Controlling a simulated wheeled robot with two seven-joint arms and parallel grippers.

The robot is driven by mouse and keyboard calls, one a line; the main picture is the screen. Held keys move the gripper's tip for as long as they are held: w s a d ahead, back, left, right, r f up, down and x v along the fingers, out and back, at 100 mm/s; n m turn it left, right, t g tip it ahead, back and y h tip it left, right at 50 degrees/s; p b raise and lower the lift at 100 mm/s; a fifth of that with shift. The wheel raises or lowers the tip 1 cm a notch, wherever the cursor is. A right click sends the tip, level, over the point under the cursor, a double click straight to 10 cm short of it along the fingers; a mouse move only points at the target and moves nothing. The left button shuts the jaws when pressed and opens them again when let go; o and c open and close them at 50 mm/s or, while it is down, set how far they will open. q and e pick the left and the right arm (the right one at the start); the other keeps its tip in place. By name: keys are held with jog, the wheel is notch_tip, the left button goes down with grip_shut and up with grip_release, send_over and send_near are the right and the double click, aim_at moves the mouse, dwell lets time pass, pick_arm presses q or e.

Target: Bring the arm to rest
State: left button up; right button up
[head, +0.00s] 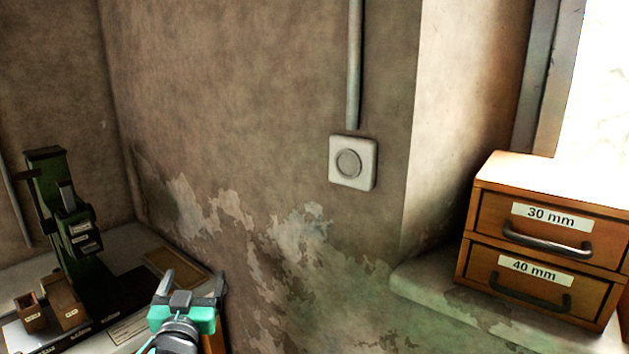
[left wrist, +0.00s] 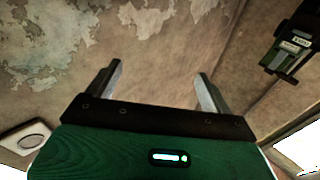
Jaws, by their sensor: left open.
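My left gripper (head: 192,284) is open and empty in the head view, raised at the bottom, in front of the bench and the wall. In the left wrist view its two fingers (left wrist: 160,90) stand wide apart with only bare wall between them. The dark green press (head: 68,215) stands on the bench at the left of the head view. It also shows at the upper right of the left wrist view (left wrist: 290,48). The gripper is apart from the press, to its right in the head view. My right gripper is in neither view.
Small wooden boxes (head: 65,302) stand at the press's foot. A wooden drawer cabinet (head: 545,240) labelled 30 mm and 40 mm stands on the window sill (head: 425,286) at right. A white round-faced wall box (head: 353,163) hangs below a pipe (head: 354,65). The wall's middle is clear.

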pick_arm(q)
jog(key=s+a+f+g, duration=0.1)
jog(key=s+f+g, duration=0.65)
jog(key=f, duration=0.75)
jog(key=s+d+f+m+g+h, duration=0.1)
jog(key=s+f+g, duration=0.3)
jog(key=s, duration=0.5)
jog(key=s+f+g, duration=0.2)
jog(key=s+f, duration=0.5)
jog(key=s, duration=0.2)
jog(key=s+d+f+m+g+h, duration=0.1)
jog(key=s+f+g, duration=0.3)
jog(key=s, duration=0.6)
notch_tip(320, 180, down, 26)
jog(key=p, duration=0.4)
jog(key=s+a+f+g+p, duration=0.1)
jog(key=s+a+f+p, duration=0.2)
jog(key=s+f, duration=1.5)
jog(key=shift+s+a+m, duration=0.25)
jog(key=shift+s+m, duration=0.05)
jog(key=shift+s, duration=0.3)
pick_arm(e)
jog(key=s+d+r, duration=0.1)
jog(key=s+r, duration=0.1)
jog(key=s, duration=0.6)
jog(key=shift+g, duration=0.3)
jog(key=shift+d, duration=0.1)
